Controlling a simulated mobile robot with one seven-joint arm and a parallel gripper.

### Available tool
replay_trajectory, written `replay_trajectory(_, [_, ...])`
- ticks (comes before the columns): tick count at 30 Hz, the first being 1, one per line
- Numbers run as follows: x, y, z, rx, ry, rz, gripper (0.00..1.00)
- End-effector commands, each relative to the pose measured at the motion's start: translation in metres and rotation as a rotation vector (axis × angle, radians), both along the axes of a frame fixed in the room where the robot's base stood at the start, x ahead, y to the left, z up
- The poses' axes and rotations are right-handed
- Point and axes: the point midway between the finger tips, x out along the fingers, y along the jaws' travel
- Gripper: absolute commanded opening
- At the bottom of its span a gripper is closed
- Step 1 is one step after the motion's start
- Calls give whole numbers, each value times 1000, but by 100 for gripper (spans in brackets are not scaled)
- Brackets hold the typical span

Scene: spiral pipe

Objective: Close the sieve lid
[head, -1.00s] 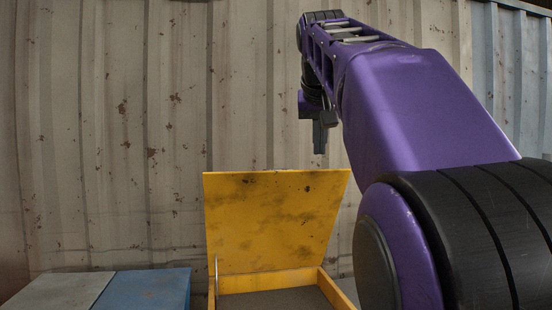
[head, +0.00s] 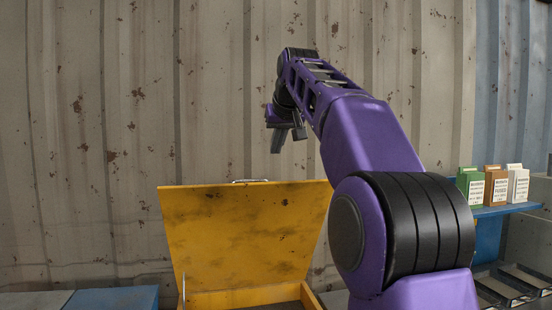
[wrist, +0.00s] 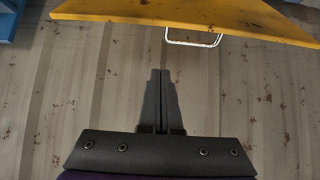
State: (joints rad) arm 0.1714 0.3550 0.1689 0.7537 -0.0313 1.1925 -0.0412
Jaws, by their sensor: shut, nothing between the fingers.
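The yellow sieve lid (head: 245,232) stands open, raised steeply at the back of the yellow sieve box (head: 245,298), whose lower part is cut off by the frame. A pale metal handle (head: 250,181) shows at the lid's top edge, and in the wrist view the handle (wrist: 194,40) hangs from the yellow edge of the lid (wrist: 190,15). My gripper (head: 276,149) is shut and empty, pointing down above the lid's top edge in the head view. In the wrist view its fingertips (wrist: 160,73) lie short of the handle, left of it, and appear apart from it.
A corrugated, rust-spotted wall (head: 90,130) stands behind. A blue box top (head: 115,298) is at lower left. At right, a blue shelf (head: 505,210) holds green, brown and white cartons (head: 495,187), with dark trays (head: 505,287) below. The space around my gripper looks free.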

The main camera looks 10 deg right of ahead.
Motion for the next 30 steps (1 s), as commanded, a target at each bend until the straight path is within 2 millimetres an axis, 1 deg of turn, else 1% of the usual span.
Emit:
replay_trajectory(5, [25, 1, -24, 2, 5, 1, 0])
replay_trajectory(13, [69, 1, -64, 2, 4, 1, 0])
replay_trajectory(16, [59, 0, -62, 0, 0, -1, 0])
replay_trajectory(24, [41, 0, -74, 1, 2, -2, 0])
replay_trajectory(30, [33, 0, -79, 1, 1, -1, 0])
